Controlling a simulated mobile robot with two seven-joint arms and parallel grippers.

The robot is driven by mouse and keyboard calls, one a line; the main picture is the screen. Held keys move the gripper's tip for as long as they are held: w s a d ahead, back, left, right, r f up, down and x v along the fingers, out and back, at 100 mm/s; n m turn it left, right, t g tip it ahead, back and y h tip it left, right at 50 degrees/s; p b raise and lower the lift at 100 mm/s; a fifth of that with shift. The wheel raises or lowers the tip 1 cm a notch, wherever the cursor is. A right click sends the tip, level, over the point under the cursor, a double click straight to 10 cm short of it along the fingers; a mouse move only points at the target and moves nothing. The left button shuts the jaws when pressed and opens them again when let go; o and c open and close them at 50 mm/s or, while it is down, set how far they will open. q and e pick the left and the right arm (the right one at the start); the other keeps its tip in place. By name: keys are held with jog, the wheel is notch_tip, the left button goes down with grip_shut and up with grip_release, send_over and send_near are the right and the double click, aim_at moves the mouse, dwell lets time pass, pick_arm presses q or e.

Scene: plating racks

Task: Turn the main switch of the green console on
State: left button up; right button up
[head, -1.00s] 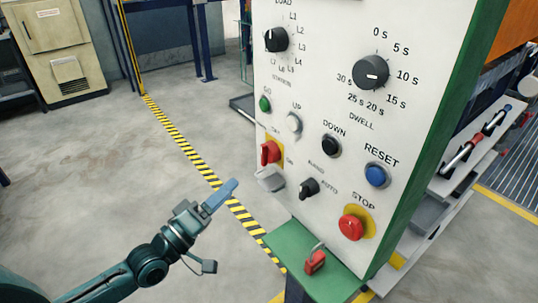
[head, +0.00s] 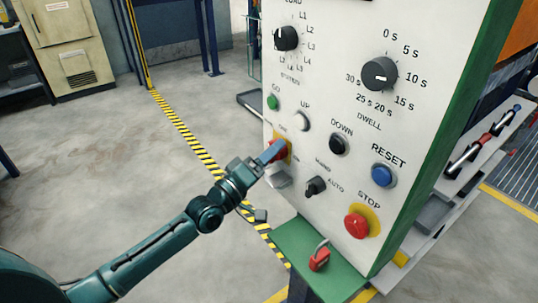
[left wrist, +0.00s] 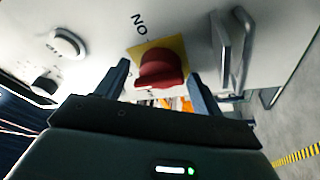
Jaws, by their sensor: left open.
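The green console (head: 340,120) has a white front panel with labelled controls. Its main switch (head: 282,149) is a red rotary knob on a yellow plate at the panel's left edge, partly hidden by my gripper in the head view. In the left wrist view the red main switch (left wrist: 160,69) sits between the fingers, with an ON label beside it. My left gripper (head: 270,152) is open, its fingers on either side of the knob and close to the panel. I cannot tell whether the fingers touch the knob. My right gripper is not in view.
A metal hasp (head: 277,179) sticks out just below the switch. A red padlock (head: 319,258) lies on the green ledge. Floor to the left is clear.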

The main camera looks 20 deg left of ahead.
pick_arm(q)
jog(key=shift+c, duration=0.4)
jog(key=c, duration=0.9)
